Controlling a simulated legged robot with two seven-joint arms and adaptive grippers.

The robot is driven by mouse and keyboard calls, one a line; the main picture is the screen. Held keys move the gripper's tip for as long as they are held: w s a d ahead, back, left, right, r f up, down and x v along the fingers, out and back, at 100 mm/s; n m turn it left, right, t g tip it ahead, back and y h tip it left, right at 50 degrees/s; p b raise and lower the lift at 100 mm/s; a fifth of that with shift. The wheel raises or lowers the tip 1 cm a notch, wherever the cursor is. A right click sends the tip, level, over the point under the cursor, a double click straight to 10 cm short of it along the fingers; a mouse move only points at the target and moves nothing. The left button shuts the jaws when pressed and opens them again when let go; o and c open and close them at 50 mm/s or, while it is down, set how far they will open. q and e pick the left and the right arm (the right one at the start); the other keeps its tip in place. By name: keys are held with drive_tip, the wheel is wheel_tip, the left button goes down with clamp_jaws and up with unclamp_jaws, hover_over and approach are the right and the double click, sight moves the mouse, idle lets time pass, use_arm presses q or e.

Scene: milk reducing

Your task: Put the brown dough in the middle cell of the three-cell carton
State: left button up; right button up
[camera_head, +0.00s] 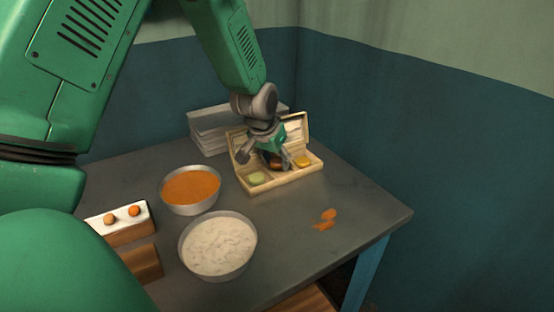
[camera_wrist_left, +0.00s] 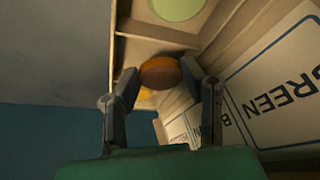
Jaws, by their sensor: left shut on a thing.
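The three-cell carton (camera_head: 283,182) stands open at the back of the table, its lid raised behind it. A green dough (camera_head: 257,178) lies in the left cell and a yellow dough (camera_head: 302,161) in the right cell. My left gripper (camera_head: 264,159) reaches down over the middle of the carton. In the left wrist view its fingers (camera_wrist_left: 160,74) are shut on the round brown dough (camera_wrist_left: 160,71), between the green dough (camera_wrist_left: 178,6) and the partly hidden yellow one (camera_wrist_left: 146,97). Whether the brown dough touches the cell floor cannot be told. My right gripper is not in view.
A bowl of orange liquid (camera_head: 191,187) and a bowl of pale, lumpy liquid (camera_head: 217,244) stand left of the carton. Orange scraps (camera_head: 326,219) lie at right. A pale stack (camera_head: 207,131) stands behind the carton.

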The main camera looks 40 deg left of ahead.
use_arm(q)
drive_tip(key=shift+d+r, duration=0.15)
drive_tip(key=shift+d, duration=0.15)
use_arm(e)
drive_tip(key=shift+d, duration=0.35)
use_arm(q)
drive_tip(key=o, duration=1.1)
drive_tip(key=shift+a, duration=0.15)
drive_tip(key=shift+c, duration=0.2)
drive_tip(key=shift+o, duration=1.2)
drive_tip(key=shift+a, duration=0.15)
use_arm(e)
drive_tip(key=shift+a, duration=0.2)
use_arm(q)
drive_tip(key=shift+r, duration=0.1)
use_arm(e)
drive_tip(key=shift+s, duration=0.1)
use_arm(q)
drive_tip(key=v, duration=0.7)
drive_tip(key=shift+s+r, duration=0.2)
drive_tip(key=shift+r, duration=0.05)
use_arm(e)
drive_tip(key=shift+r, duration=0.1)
